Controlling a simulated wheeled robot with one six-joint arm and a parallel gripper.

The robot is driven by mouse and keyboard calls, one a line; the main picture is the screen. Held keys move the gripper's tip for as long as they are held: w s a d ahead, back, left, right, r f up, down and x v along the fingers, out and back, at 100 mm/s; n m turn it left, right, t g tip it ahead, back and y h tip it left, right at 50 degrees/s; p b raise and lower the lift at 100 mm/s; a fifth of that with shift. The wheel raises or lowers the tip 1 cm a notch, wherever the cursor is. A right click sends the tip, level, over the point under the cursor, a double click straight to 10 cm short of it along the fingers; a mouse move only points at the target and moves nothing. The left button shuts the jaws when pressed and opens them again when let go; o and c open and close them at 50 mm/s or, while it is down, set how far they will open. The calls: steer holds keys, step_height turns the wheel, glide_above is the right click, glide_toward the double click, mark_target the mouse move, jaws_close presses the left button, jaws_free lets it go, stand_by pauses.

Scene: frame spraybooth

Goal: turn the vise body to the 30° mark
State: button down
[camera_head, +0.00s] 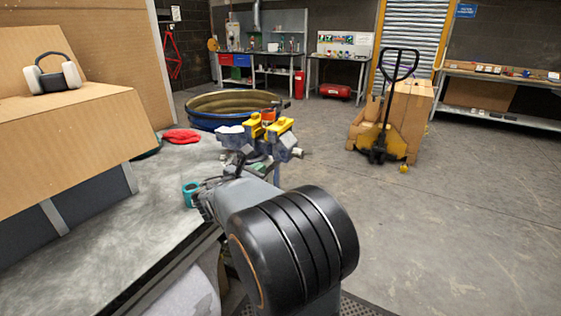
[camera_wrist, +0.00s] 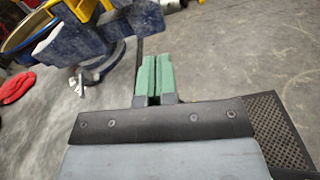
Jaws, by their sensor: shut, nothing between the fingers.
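The vise (camera_head: 283,143) stands at the far corner of the grey bench, with a dark blue body and yellow jaw pieces on top. In the wrist view its blue body (camera_wrist: 82,42) fills the upper left, with some yellow above it. My gripper (camera_wrist: 152,62) has green fingers, side by side with only a thin dark line between them; it is shut and empty. The fingers appear to the right of the blue body, with a gap between them in the picture. In the head view my arm hides part of the vise's base. I cannot make out an angle scale or a 30° mark.
A red cloth (camera_head: 182,136) and a teal item (camera_head: 190,193) lie on the grey bench (camera_head: 90,245). A cardboard box (camera_head: 60,150) bearing ear muffs (camera_head: 52,75) stands at left. Beyond are a round blue tub (camera_head: 205,120) and a yellow pallet jack (camera_head: 381,143). The floor at right is clear.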

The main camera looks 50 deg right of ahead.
mark_target(284, 145)
steer(key=shift+n+t+h, duration=0.4)
steer(key=shift+n, duration=0.5)
steer(key=x, duration=1)
steer(key=w+x, duration=0.1)
steer(key=x, duration=0.4)
steer(key=shift+a+b, duration=0.15)
steer(key=shift+b, duration=0.2)
